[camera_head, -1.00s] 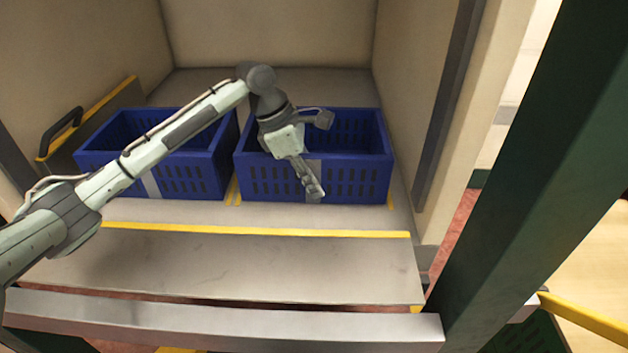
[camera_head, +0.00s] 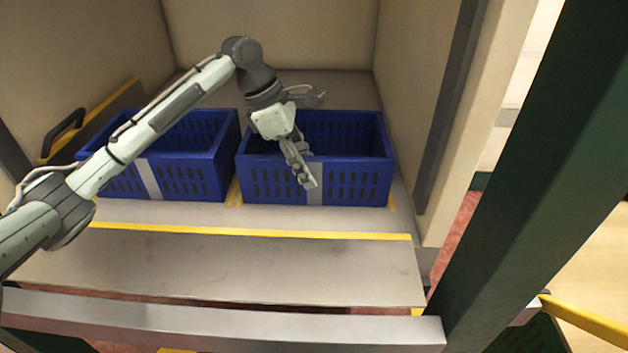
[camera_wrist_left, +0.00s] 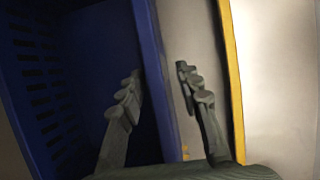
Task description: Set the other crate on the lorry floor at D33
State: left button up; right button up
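Two blue slotted crates stand side by side on the lorry floor (camera_head: 330,220): the left crate (camera_head: 205,178) and the right crate (camera_head: 350,182). Both look empty and upright, each with a grey strip on its front wall. My left gripper (camera_head: 306,180) is at the front wall of the right crate, near its strip. In the left wrist view my left gripper (camera_wrist_left: 158,76) is open, with the blue wall of the right crate (camera_wrist_left: 150,40) between the fingers and gaps beside it. One finger is on the inner side, the other outside. My right gripper is out of view.
A yellow line (camera_head: 250,231) runs along the floor's front edge, with a grey ramp plate (camera_head: 230,265) before it. Lorry walls enclose the back and sides. A panel with a black handle (camera_head: 62,132) leans at left. A dark green post (camera_head: 540,170) stands at right.

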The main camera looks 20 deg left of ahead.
pick_arm(q)
jog(key=v, duration=0.7)
jog(key=shift+r, duration=0.25)
jog(key=shift+s, duration=0.1)
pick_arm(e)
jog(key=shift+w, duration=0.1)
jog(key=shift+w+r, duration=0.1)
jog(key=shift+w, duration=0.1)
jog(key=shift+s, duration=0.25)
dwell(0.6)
